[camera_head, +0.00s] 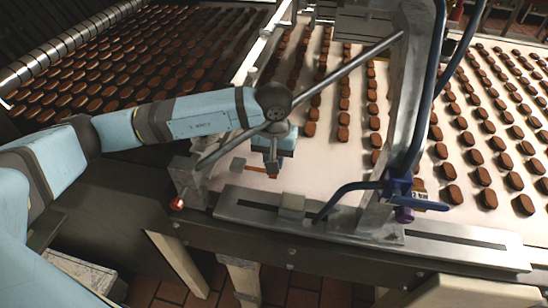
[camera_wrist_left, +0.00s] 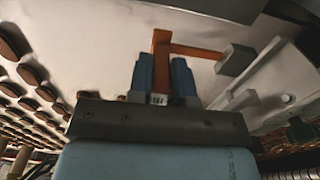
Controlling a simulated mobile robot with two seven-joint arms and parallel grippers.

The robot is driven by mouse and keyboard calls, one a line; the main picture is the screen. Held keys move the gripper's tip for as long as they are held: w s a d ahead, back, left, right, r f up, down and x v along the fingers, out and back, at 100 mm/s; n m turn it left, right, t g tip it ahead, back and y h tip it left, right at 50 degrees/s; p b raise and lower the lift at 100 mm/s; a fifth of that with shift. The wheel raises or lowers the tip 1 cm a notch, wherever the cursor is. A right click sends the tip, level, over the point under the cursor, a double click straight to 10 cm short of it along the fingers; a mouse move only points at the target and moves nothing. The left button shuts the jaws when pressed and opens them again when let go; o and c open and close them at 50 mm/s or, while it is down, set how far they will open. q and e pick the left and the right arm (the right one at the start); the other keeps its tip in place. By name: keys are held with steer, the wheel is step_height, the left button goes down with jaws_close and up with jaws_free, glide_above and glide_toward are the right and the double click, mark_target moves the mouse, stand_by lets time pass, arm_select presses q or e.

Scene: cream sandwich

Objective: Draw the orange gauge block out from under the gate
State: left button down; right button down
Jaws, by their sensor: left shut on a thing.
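The orange gauge block (camera_wrist_left: 161,48) is between the blue fingers of my left gripper (camera_wrist_left: 161,72) in the left wrist view. A thin orange strip runs right from it to a grey block (camera_wrist_left: 235,60). In the head view my left gripper (camera_head: 273,170) points down at the pale belt, and it hides most of the orange piece. A short orange strip (camera_head: 256,169) shows left of it, leading to the grey block (camera_head: 238,164). The left gripper is shut on the gauge block. The metal gate frame (camera_head: 412,80) rises at the right, with a slanted rod crossing the belt. My right gripper is not in view.
Rows of brown biscuits (camera_head: 343,118) lie on the pale belt behind and right of the gripper. A slotted metal rail (camera_head: 250,209) runs along the front edge. A blue lever (camera_head: 350,187) and a red knob (camera_head: 177,204) sit near it.

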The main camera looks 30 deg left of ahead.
arm_select(q)
steer(key=s+d+r+b, duration=0.1)
steer(key=s+d, duration=0.1)
steer(key=s, duration=0.5)
steer(key=s+d+r, duration=0.1)
steer(key=s+r, duration=0.1)
steer(key=s, duration=0.6)
steer(key=shift+s+d+b, duration=0.3)
steer(key=shift+d+b, duration=0.05)
